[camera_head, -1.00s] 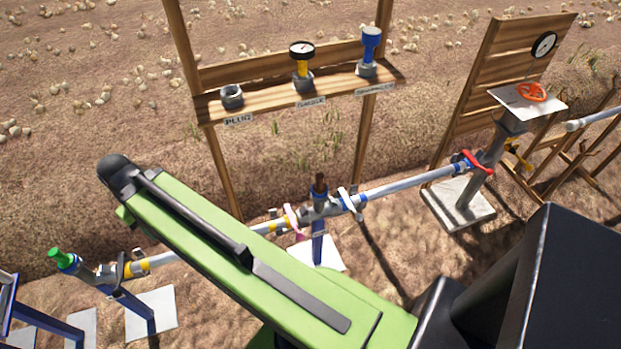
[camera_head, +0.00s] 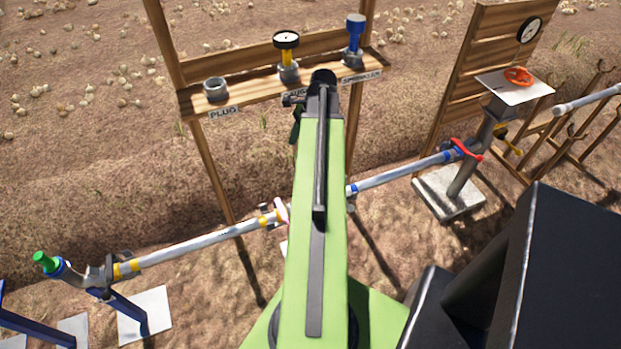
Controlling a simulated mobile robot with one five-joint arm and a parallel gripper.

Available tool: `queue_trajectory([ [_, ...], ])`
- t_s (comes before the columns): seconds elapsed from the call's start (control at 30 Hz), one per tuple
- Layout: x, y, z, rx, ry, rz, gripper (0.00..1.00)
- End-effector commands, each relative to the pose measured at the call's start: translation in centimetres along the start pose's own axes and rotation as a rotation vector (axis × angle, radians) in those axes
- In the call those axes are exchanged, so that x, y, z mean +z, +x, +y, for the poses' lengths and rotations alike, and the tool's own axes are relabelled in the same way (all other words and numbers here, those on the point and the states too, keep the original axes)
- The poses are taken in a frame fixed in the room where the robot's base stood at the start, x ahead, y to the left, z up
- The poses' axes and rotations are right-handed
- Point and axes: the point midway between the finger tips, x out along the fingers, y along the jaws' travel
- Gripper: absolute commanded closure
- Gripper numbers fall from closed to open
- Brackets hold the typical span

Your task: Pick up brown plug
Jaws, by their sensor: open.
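The brown plug is not visible now; my green arm covers the middle of the pipe line, where the plug stood upright on a fitting one second ago. My arm reaches up the middle of the view, with its far end in front of the wooden shelf (camera_head: 240,92). A small dark part shows at the left of the arm's far end, but I cannot make out my gripper's fingers, which are hidden behind the arm. On the shelf a grey ring-shaped holder (camera_head: 216,88) stands above the PLUG label (camera_head: 224,112); no brown plug shows in it.
A gauge (camera_head: 287,50) and a blue-topped sprinkler (camera_head: 355,38) stand on the shelf. The pipe (camera_head: 200,243) runs across below, with a green cap (camera_head: 46,262) at its left end. An orange valve wheel (camera_head: 518,76) is at the right. Open soil lies behind the shelf.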

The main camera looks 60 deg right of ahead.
Motion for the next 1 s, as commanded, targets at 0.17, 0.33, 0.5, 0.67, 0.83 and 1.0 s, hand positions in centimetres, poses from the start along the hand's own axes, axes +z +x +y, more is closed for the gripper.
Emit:
queue_trajectory([
  [0.17, -7.6, -2.8, 2.1, -0.060, 0.303, -0.041, 0.49],
  [0.33, -8.9, -3.4, 2.7, -0.071, 0.368, -0.051, 0.49],
  [0.5, -8.9, -2.1, 2.6, -0.071, 0.365, -0.050, 0.49],
  [0.67, -9.0, 1.2, 2.5, -0.071, 0.363, -0.050, 0.49],
  [0.83, -8.9, 5.2, 2.2, -0.070, 0.363, -0.050, 0.49],
  [1.0, -8.7, 8.6, 1.9, -0.070, 0.362, -0.050, 0.49],
])
